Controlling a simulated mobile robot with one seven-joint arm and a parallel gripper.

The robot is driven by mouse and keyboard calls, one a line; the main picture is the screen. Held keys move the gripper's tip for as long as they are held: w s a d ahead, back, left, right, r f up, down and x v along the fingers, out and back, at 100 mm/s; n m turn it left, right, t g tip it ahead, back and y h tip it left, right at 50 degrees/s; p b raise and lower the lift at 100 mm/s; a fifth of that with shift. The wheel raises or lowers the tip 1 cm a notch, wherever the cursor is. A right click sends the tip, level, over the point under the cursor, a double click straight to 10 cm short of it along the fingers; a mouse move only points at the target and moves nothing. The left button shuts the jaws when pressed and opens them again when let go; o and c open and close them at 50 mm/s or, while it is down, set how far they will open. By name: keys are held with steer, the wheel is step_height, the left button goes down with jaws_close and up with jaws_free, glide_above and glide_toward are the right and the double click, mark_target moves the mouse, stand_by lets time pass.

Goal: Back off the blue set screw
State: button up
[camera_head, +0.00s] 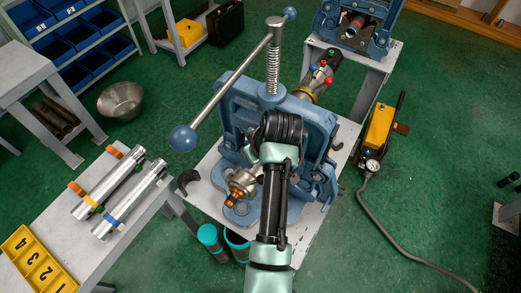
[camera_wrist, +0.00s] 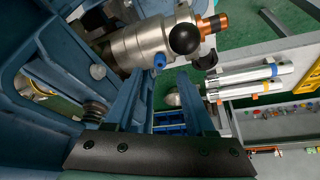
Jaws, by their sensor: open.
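A blue screw (camera_wrist: 159,61) sticks out of a silver fitting (camera_wrist: 135,45) in the wrist view. My gripper (camera_wrist: 163,74) is open, and its two long bluish fingers narrow towards this screw. The screw lies in line with the gap between the fingertips; contact cannot be told. A black ball (camera_wrist: 185,39) and an orange-brown end (camera_wrist: 213,23) sit on the same fitting. In the head view the fitting's orange-brown end (camera_head: 234,199) shows left of my arm, but the screw and fingertips are hidden there.
The blue vise (camera_head: 240,104) surrounds the work area, with a long ball-ended handle (camera_head: 230,84) above. Behind it a pipe collar bears small red, blue and green knobs (camera_head: 320,70). A bench (camera_head: 135,215) with silver cylinders stands left. A yellow pump (camera_head: 379,128) stands right.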

steer(key=b+v, duration=0.1)
steer(key=v, duration=0.7)
steer(key=shift+r, duration=0.15)
steer(key=shift+s, duration=0.15)
